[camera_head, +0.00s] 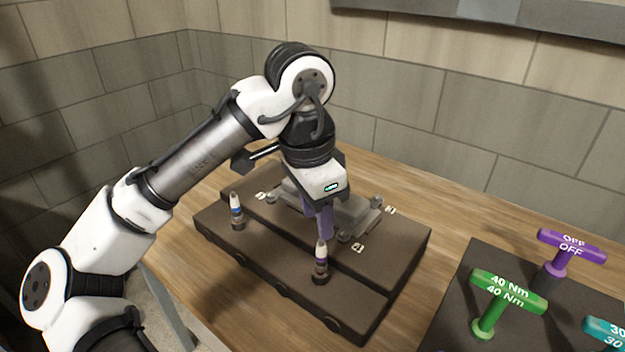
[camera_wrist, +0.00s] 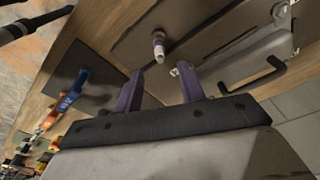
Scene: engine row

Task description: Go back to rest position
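My gripper (camera_head: 318,225) hangs over the dark engine block (camera_head: 215,222), fingers pointing down. In the wrist view its two purple fingers (camera_wrist: 159,85) are apart with nothing between them, so it is open and empty. A plug with a purple band (camera_head: 321,262) stands upright in the block's front part. It also shows in the wrist view (camera_wrist: 158,45), beyond the fingertips and apart from them. A second plug with a blue band (camera_head: 236,212) stands upright at the block's left. My arm is bent, reaching from the lower left over the block.
A grey metal part (camera_head: 358,212) lies on the block behind my gripper. At the right, a dark stand (camera_head: 455,290) holds T-handles: purple "OFF" (camera_head: 572,246), green "40 Nm" (camera_head: 508,292) and teal (camera_head: 605,331). The wooden table (camera_head: 420,200) is bare between them. A block wall rises behind.

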